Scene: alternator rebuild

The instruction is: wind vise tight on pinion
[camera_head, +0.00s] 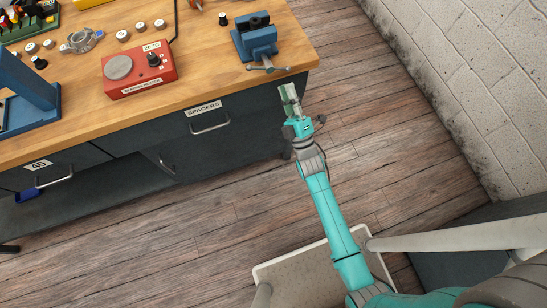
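The blue vise (260,42) is fixed near the right front corner of the wooden workbench (205,95). Its grey handle bar (268,68) lies across the screw at the front edge. Dark parts sit at the top of the vise between its jaws, but I cannot make out the pinion for certain. My gripper (287,92) is in front of the bench, just below and to the right of the handle, apart from it. No held object shows in it. Its fingers are small and overlap in this view, so I cannot tell their opening.
A red hot-plate unit (140,70) stands left of the vise. A small black knob-like part (223,19) is beside the vise. Several round parts lie farther left, near a blue press (25,92). Drawers front the bench. Floor (200,240) is clear; a block wall (480,80) stands right.

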